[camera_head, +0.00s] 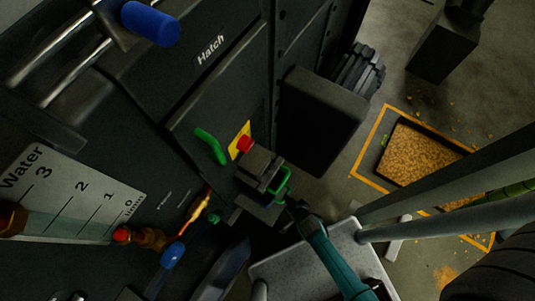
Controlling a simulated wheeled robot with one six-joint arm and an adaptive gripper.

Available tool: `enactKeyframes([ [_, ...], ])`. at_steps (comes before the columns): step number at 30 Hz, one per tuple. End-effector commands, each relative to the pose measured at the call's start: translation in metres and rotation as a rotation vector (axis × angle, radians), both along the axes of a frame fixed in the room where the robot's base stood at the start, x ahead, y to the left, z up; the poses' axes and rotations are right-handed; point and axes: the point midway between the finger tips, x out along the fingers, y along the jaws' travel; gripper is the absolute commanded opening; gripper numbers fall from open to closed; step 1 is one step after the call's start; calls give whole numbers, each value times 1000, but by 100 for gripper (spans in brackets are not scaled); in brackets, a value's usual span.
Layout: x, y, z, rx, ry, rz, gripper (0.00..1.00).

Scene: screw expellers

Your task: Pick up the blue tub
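I cannot make out a blue tub in this view. The blue things I see are a rounded blue cylinder (150,23) at the top left, on the end of a metal rod by the machine, and a small blue knob (173,255) at the lower left, below a brass fitting. I cannot make out my gripper's fingers. A teal, rounded bar (330,255) reaches up from the bottom edge to a dark joint near a green handle; I cannot tell what it belongs to.
The dark machine (120,95) with a hatch fills the left. A red button (244,144) sits beside a green lever (211,146). A pale grey platform (295,270) is at bottom centre. A grain-filled tray (415,155) lies inside orange floor lines.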

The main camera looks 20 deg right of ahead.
Motion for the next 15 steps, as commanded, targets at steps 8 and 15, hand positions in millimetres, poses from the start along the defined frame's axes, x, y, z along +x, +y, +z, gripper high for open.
enactKeyframes([
  [8, 22, 0, -23, 0, -1, -1, 23],
  [15, 33, -1, -38, 0, -1, 0, 23],
])
